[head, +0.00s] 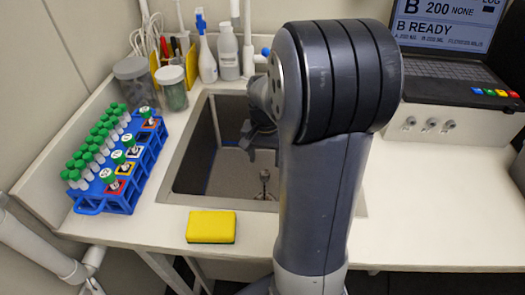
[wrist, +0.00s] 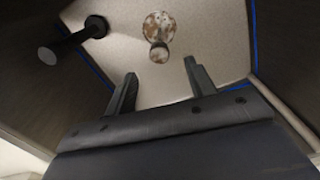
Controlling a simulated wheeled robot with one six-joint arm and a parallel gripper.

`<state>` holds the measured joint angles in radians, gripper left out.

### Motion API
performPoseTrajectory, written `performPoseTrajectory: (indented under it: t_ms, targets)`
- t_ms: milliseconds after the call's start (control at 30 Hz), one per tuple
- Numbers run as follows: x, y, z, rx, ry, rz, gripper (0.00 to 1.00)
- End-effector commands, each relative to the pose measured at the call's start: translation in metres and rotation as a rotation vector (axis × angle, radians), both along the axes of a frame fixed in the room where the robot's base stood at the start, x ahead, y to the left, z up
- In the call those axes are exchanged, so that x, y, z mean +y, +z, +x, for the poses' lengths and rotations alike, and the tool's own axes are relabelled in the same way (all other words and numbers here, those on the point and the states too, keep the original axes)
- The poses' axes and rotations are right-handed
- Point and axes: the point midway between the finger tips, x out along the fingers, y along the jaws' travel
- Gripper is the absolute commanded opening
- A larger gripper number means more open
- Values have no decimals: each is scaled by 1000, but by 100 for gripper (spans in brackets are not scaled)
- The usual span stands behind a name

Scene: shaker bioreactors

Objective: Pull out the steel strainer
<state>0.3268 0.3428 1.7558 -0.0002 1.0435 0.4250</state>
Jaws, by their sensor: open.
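The steel strainer (head: 264,190) sits at the bottom of the sink (head: 187,170), with a small knob standing up from it. In the wrist view the strainer (wrist: 157,30) is a round, mottled brown-and-white piece with its knob toward the camera. My gripper (head: 258,150) is inside the sink opening, above the strainer and apart from it. In the wrist view my gripper (wrist: 160,69) is open, its two fingers spread and empty, with the strainer just beyond the fingertips. My arm hides the right part of the sink in the head view.
The sink walls surround my gripper. A dark rod with a round flange (wrist: 95,27) shows at left in the wrist view. A blue tube rack (head: 125,185) stands left of the sink, a yellow sponge (head: 211,227) in front. Jars and bottles stand behind.

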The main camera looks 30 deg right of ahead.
Motion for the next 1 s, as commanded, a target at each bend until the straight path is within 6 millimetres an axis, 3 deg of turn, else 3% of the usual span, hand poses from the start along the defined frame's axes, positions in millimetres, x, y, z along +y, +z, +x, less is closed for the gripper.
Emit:
performPoseTrajectory:
  t_ms: [200,433,600,900,1000]
  targets:
    - [1,-43,-1,4,1,1,52]
    - [0,-77,-1,2,1,1,52]
    - [0,-88,-1,1,1,1,52]
    - [0,-90,0,0,1,0,52]
    - [0,-89,0,0,1,0,45]
